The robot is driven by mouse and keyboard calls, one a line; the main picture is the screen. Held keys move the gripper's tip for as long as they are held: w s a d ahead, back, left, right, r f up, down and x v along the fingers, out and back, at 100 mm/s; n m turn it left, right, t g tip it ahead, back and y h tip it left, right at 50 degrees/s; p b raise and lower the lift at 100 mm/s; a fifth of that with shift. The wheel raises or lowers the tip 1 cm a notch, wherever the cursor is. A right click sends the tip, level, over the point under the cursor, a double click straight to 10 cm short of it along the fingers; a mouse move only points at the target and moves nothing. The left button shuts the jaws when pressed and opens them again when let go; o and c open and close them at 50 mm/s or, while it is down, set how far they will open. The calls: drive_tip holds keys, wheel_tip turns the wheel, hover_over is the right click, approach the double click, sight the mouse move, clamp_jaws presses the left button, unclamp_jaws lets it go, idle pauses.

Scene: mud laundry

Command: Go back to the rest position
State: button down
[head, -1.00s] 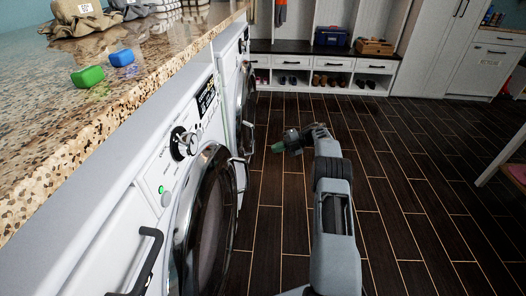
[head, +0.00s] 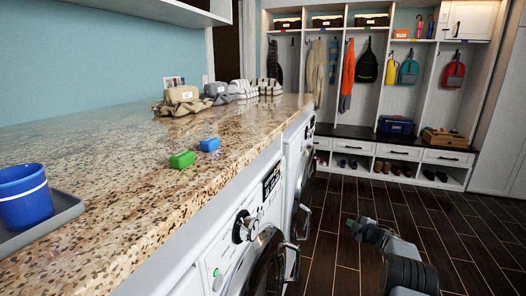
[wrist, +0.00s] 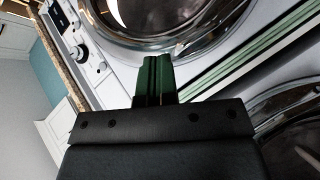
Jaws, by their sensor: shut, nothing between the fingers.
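My gripper (head: 352,224) is in the lower right of the head view, out over the dark floor to the right of the washers. In the wrist view my gripper (wrist: 154,62) has its green fingers together with nothing between them. The front washer (head: 240,230) stands under the counter with its round door shut; in the wrist view its door (wrist: 165,15) is beyond the fingers, apart from them.
Cubbies with a bench (head: 350,133) stand behind. The floor (head: 330,235) right of the washers is clear.

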drive_tip(key=s+r+m+g+h+p, duration=0.65)
drive_tip(key=s+r+m+h, duration=0.25)
drive_tip(key=s+r+m, duration=0.35)
drive_tip(key=s+a+r+m+g+y+p, duration=0.1)
drive_tip(key=s+a+r+m+g+p, duration=0.25)
drive_tip(key=s, duration=0.55)
drive_tip(key=s+a+r+g+y+p, duration=0.1)
drive_tip(key=s+a+r+p, duration=0.2)
drive_tip(key=s+a+r, duration=0.35)
drive_tip(key=s+a+r+m+g+y+p, duration=0.1)
drive_tip(key=s+a+r+m+g+p, duration=0.15)
drive_tip(key=s+a, duration=0.6)
drive_tip(key=s+a+r+n+t+y+p, duration=0.1)
drive_tip(key=s+a+r+n+t+p, duration=0.1)
drive_tip(key=s+r+p, duration=0.4)
wheel_tip(320, 180, up, 5)
drive_tip(key=s+a+t, duration=0.1)
drive_tip(key=s, duration=0.2)
drive_tip(key=shift+r+p, duration=0.2)
drive_tip(key=shift+p, duration=0.15)
